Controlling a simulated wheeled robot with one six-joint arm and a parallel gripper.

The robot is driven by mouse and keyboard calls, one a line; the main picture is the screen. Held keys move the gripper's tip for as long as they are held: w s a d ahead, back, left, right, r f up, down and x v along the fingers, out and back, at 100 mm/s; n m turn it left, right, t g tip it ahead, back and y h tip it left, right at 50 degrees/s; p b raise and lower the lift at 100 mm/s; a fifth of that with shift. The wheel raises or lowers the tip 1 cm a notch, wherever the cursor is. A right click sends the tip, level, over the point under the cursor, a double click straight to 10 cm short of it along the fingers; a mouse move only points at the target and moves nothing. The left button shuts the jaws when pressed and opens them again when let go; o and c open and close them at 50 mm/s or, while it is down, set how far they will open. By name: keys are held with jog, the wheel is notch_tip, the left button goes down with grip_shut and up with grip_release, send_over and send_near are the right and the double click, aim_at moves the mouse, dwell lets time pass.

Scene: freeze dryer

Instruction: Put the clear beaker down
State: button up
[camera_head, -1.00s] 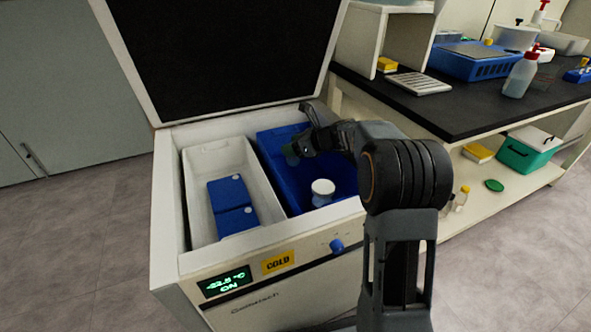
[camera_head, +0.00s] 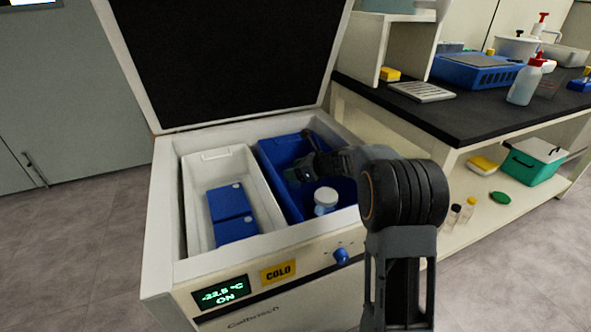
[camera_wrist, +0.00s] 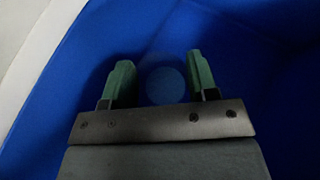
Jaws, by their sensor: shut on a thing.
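My gripper (camera_head: 294,175) is down inside the blue bin (camera_head: 277,158) in the open freezer chest. In the wrist view its two green fingers (camera_wrist: 160,80) stand apart with the clear beaker (camera_wrist: 165,86) between them. The beaker shows only as a faint round outline against the blue, so its base, and whether it touches the bin floor, cannot be told. In the head view the beaker is hard to make out at the fingers.
A white-lidded jar (camera_head: 325,197) stands in the blue bin, right of my gripper. The white bin (camera_head: 213,157) beside it holds blue boxes (camera_head: 230,202). The raised lid (camera_head: 225,55) stands behind. A black-topped bench (camera_head: 450,115) is at the right.

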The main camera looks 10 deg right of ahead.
jog(key=shift+f, duration=0.4)
jog(key=o, duration=1)
jog(key=shift+c, duration=0.2)
jog(key=shift+r, duration=0.35)
jog(key=p+v, duration=0.3)
jog(key=v, duration=0.4)
jog(key=shift+d+r, duration=0.25)
jog(key=shift+r, duration=0.1)
jog(key=shift+s, duration=0.15)
